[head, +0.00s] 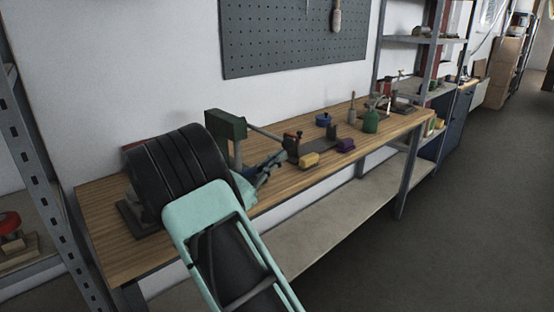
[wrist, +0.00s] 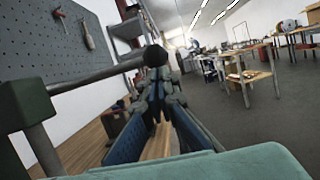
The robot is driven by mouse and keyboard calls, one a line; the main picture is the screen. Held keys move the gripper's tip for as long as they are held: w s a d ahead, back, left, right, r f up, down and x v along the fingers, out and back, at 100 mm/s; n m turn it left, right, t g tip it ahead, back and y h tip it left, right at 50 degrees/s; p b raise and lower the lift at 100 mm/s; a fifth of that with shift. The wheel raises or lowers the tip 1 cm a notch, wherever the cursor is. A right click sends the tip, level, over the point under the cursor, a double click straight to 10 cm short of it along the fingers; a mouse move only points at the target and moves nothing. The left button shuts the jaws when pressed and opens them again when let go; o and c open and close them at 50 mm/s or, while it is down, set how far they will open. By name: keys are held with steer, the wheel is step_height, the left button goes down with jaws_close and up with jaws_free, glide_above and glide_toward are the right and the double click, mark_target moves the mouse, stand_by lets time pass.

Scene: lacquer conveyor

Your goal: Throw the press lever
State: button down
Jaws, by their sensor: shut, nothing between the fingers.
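The press is a dark green block on a grey post (head: 226,126) on the workbench, and the block (wrist: 22,106) is at the left edge in the wrist view. Its lever, a grey bar (head: 262,132), runs right from the block. In the wrist view the lever (wrist: 95,75) slopes up to a black knob (wrist: 155,55). My gripper (head: 279,158) is in front of and below the lever's outer end. In the wrist view my gripper's fingers (wrist: 157,93) are closed together, empty, just below the knob. I cannot tell whether they touch it.
A pegboard (head: 290,45) hangs behind. The floor (head: 440,220) in front is clear.

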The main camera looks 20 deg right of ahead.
steer(key=shift+s+r+n+p, duration=0.1)
steer(key=shift+r+n+p, duration=0.3)
steer(key=shift+r+p, duration=0.3)
